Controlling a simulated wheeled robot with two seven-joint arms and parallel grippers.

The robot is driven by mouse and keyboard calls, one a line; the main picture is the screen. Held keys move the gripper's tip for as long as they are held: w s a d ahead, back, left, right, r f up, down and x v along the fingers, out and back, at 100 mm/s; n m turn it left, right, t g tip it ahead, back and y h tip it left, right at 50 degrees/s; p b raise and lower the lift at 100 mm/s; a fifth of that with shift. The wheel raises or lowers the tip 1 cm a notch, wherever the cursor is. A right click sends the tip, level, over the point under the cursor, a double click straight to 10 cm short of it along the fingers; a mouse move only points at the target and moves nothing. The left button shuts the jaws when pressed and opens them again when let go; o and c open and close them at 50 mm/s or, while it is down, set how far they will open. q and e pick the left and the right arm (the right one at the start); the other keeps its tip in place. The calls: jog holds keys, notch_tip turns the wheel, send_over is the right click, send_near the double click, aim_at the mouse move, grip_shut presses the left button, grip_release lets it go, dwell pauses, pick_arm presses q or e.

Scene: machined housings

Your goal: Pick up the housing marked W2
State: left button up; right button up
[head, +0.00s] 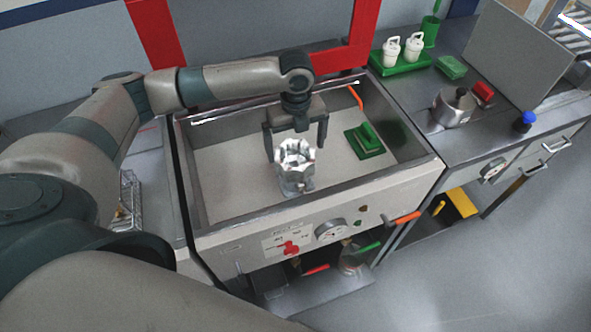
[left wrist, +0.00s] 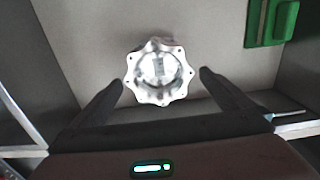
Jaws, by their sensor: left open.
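A silver metal housing (head: 296,167) with a scalloped, lobed rim stands in the open basin of the machine. It also shows in the left wrist view (left wrist: 158,72), seen from above, with a pale label inside it that is too small to read. My left gripper (head: 297,146) is open and points down over the housing. In the left wrist view the fingertips (left wrist: 163,79) lie to the left and right of the housing, with a gap on each side. No W2 mark is legible. My right gripper is not in view.
A green block fixture (head: 366,140) sits in the basin right of the housing; the basin's metal rim (head: 330,196) surrounds both. A red frame (head: 361,35) stands behind. On the right counter are white containers in a green tray (head: 404,66) and a metal pot (head: 455,107).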

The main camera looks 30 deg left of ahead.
aim_at(296, 158)
pick_arm(q)
jog(key=shift+s+f+p, duration=0.1)
jog(key=shift+f+p, duration=0.4)
notch_tip(296, 158, down, 3)
jog(key=shift+s+f+p, duration=0.1)
jog(key=shift+p, duration=0.6)
jog(key=shift+f, duration=0.4)
jog(key=c, duration=1.9)
jog(key=shift+o, duration=0.2)
